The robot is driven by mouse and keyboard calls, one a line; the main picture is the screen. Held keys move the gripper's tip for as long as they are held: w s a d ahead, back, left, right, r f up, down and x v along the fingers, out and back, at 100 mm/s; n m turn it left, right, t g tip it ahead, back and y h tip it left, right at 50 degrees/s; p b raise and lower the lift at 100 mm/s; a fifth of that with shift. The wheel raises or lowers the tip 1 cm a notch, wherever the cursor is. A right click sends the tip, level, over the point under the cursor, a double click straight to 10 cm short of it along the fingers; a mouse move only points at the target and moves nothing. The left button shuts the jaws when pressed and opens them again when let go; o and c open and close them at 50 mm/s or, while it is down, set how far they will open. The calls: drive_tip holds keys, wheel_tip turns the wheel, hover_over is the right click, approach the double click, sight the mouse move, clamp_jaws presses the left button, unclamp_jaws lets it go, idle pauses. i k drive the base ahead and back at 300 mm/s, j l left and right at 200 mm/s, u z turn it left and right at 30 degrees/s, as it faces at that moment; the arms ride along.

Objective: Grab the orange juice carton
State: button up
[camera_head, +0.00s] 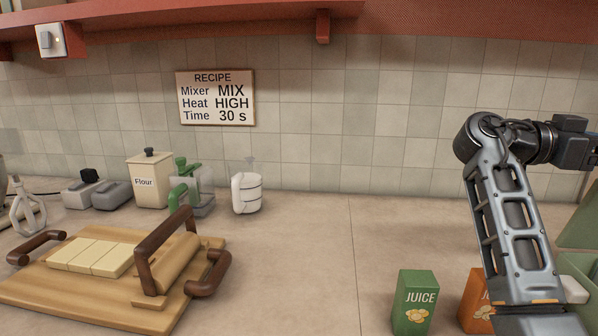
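An orange carton (474,302) stands on the counter at the bottom right, partly hidden behind my arm. Its label is mostly covered; only a bit of lettering and a pale fruit picture show. A green carton (415,302) marked JUICE stands upright just to its left, with a small gap between them. My arm rises over the orange carton and bends to the right at the top. Its dark end part (575,150) reaches the right edge of the picture, well above the cartons. My gripper's fingers do not show.
A wooden board (60,284) with brown handles and pale blocks lies at the left. The middle of the counter (310,260) is clear. A red shelf (180,18) runs above.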

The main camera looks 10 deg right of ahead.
sight(475, 309)
drive_tip(key=k, duration=0.95)
